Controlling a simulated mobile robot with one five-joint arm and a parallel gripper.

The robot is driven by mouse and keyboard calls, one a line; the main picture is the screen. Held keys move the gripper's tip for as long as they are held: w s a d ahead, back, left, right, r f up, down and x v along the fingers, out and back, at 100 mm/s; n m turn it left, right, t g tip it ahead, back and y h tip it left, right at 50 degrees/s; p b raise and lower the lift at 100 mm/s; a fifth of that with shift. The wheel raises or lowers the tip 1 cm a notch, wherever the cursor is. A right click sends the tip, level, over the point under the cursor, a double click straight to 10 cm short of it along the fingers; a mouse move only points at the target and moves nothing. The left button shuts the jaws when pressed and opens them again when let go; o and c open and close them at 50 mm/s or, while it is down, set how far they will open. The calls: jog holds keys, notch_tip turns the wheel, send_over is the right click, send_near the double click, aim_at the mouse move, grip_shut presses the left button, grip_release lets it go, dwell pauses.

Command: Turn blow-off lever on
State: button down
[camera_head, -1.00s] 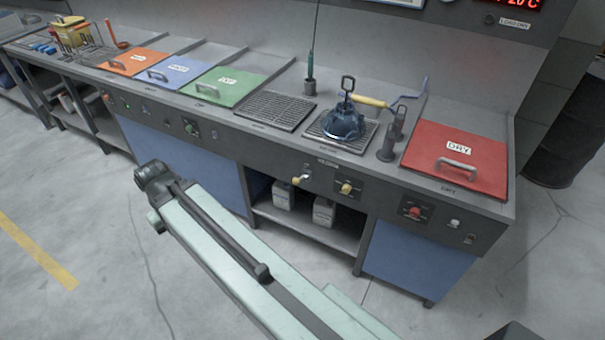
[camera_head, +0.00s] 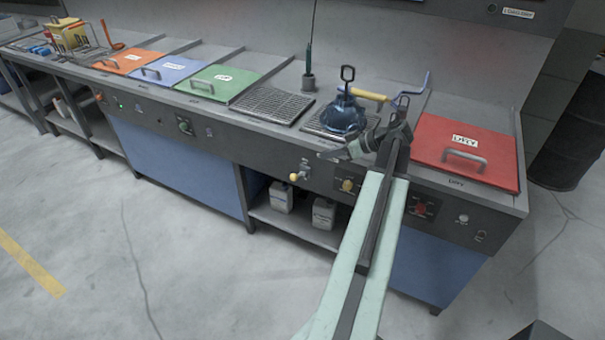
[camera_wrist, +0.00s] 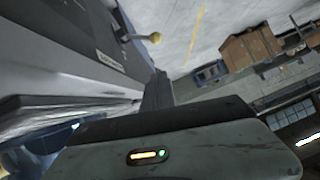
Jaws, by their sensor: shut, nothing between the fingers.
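The lever (camera_head: 300,174) with a yellow ball knob sticks out from the dark front panel of the counter, left of a yellow knob. It also shows in the wrist view (camera_wrist: 130,37), beside a small label too blurred to read. My gripper (camera_head: 324,155) is shut and empty. It points left at the counter's front edge, above and slightly right of the lever, apart from it. In the wrist view my gripper (camera_wrist: 158,88) points up towards the panel, with the yellow ball just beyond and left of its tip.
A red lid marked DRY (camera_head: 465,152) lies to the right. A yellow knob (camera_head: 347,185) and red button (camera_head: 420,209) are on the panel. White jugs (camera_head: 281,198) stand below.

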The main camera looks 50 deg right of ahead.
jog(key=s+f+b+x, duration=0.1)
jog(key=f+b+x, duration=0.1)
jog(key=b+x, duration=0.7)
jog(key=x, duration=0.3)
jog(key=shift+a+f, duration=0.3)
jog(key=shift+f, duration=0.1)
